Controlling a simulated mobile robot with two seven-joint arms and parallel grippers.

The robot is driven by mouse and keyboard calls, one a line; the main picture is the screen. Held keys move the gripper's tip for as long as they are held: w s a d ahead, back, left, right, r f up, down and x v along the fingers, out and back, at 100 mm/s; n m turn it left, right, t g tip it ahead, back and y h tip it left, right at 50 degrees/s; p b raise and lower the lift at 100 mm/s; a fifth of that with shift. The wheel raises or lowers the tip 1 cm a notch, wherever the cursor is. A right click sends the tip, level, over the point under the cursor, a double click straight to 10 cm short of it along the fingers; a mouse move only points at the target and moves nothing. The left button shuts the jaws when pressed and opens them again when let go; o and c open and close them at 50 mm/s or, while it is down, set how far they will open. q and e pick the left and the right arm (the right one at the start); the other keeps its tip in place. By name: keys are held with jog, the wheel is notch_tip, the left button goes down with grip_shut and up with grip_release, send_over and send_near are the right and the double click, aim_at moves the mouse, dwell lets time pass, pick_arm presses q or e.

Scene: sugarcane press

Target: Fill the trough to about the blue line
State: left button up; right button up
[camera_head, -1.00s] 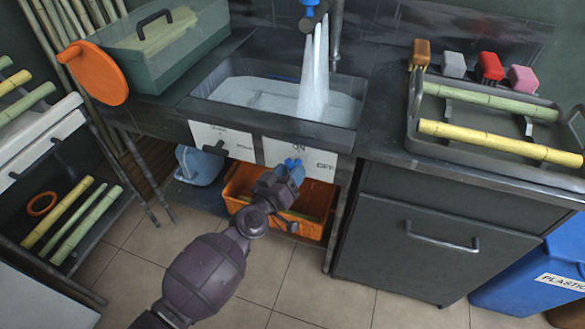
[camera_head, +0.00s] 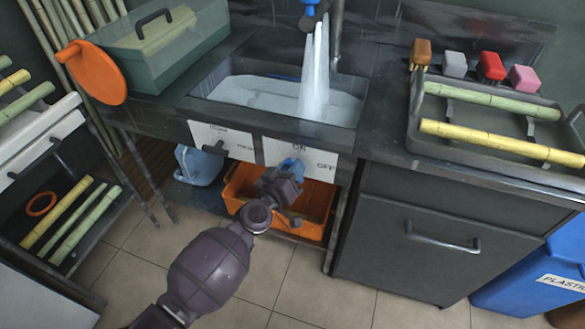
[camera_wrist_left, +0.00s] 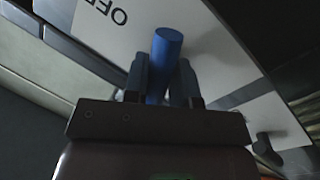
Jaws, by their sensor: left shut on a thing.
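The trough (camera_head: 232,75) is a grey sink set in the dark counter, with pale water (camera_head: 262,97) in it. A stream (camera_head: 314,75) falls into it from the tap with a blue top (camera_head: 309,4). Below the trough, a white panel (camera_head: 320,175) carries ON and OFF labels and a blue handle (camera_head: 291,164). My left gripper (camera_head: 287,172) is shut on this handle. In the left wrist view the blue handle (camera_wrist_left: 168,42) stands between the two fingers (camera_wrist_left: 160,78). My right gripper is out of view.
Another white panel (camera_head: 205,132) with a dark handle is to the left. An orange crate (camera_head: 310,228) sits under the counter, just behind my left arm. A tray with cane (camera_head: 414,105) stands right; a lidded green box (camera_head: 130,72) stands left.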

pick_arm(q)
jog(key=shift+f+n, duration=0.2)
jog(key=shift+n, duration=0.1)
jog(key=shift+s+f+n+b, duration=0.1)
jog(key=shift+f+n+b, duration=0.1)
jog(key=shift+n+b, duration=0.5)
jog(key=shift+f+n+t+b, duration=0.1)
jog(key=shift+n+t+b, duration=0.2)
jog(key=shift+n+b, duration=0.4)
jog(key=n+t+b, duration=0.1)
jog(key=n+b, duration=0.1)
jog(key=n, duration=0.1)
jog(key=shift+n, duration=0.4)
jog(key=n+b, duration=0.1)
jog(key=n, duration=0.2)
jog(key=shift+r+n+t, duration=0.2)
jog(key=shift+n+t, duration=0.2)
jog(key=shift+n, duration=0.2)
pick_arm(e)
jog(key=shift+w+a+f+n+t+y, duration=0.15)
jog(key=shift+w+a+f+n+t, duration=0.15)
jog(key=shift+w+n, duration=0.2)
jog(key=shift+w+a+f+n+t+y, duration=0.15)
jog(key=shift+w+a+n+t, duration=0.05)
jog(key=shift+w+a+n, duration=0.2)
pick_arm(q)
jog(key=shift+r+b, duration=0.1)
jog(key=shift+b, duration=0.2)
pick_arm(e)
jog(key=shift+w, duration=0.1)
